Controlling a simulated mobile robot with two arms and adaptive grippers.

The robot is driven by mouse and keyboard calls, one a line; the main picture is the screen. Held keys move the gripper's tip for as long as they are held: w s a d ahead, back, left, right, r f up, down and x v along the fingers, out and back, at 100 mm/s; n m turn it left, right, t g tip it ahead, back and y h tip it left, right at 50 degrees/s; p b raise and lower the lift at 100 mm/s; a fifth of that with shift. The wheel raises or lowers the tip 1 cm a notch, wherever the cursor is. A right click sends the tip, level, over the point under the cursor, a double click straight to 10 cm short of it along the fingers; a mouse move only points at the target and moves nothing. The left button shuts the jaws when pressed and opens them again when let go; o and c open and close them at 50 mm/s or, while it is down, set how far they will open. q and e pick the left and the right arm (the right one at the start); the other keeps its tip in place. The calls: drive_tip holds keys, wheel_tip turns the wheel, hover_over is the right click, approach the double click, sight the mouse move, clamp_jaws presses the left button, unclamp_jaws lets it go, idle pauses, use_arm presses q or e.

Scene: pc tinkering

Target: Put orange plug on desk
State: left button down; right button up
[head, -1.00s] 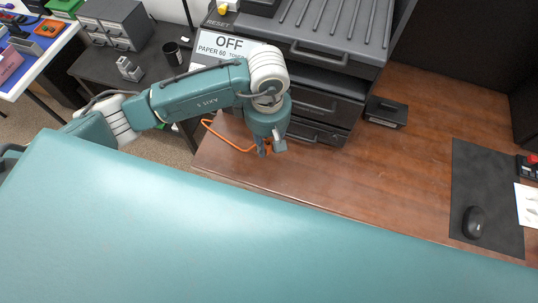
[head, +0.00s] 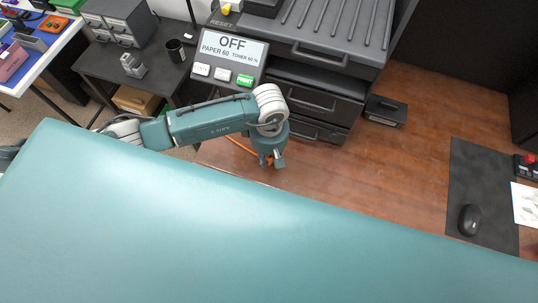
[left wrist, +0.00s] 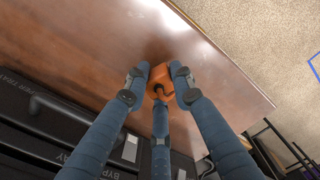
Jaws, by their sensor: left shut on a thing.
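My left gripper (head: 270,160) is over the left part of the brown wooden desk (head: 330,185), in front of the printer. In the left wrist view its fingers (left wrist: 158,80) are shut on the orange plug (left wrist: 160,77). The desk surface (left wrist: 110,50) lies under the plug; I cannot tell whether they touch. An orange cable (head: 240,146) shows beside the gripper in the head view, partly hidden by my arm. My right gripper is not in view.
The dark printer (head: 305,95) with its drawers stands just behind the gripper, its panel (head: 230,50) reading OFF. A small black box (head: 386,110), a mouse (head: 469,219) and a dark mat (head: 470,180) are to the right. The desk's middle is clear.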

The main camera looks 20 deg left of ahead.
sight(269, 156)
use_arm(q)
drive_tip(key=c, duration=1.9)
unclamp_jaws()
drive_tip(key=shift+f, duration=0.15)
drive_tip(key=o, duration=0.4)
drive_tip(key=shift+o, duration=0.2)
drive_tip(key=shift+r, duration=0.2)
wheel_tip(269, 156, up, 12)
drive_tip(key=b, duration=0.3)
